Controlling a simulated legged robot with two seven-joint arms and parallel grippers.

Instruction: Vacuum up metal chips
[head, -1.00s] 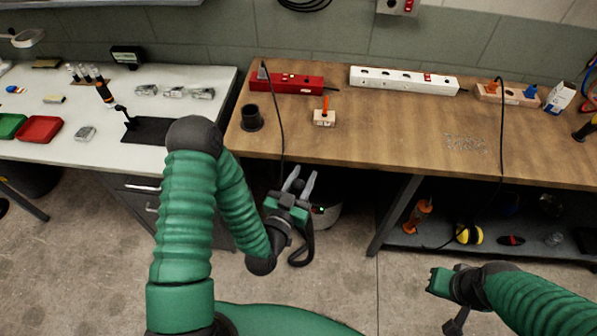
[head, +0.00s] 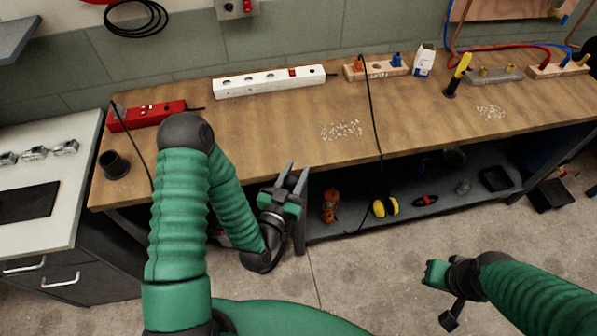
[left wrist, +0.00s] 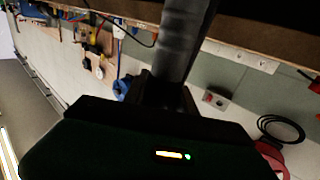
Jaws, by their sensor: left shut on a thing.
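A patch of small silvery metal chips (head: 343,131) lies on the wooden bench (head: 250,125), in the head view. A second patch of chips (head: 490,112) lies farther right on the bench. My left gripper (head: 292,180) is in front of the bench's front edge, apart from both patches. It is shut on a dark tube, which looks like a vacuum nozzle (left wrist: 186,40) in the left wrist view.
A red power strip (head: 146,115), a white power strip (head: 270,82) and a wooden socket block (head: 377,67) stand along the bench's back. A black cable (head: 371,100) crosses the bench right of the nearer chips. Yellow earmuffs (head: 385,207) lie on the lower shelf.

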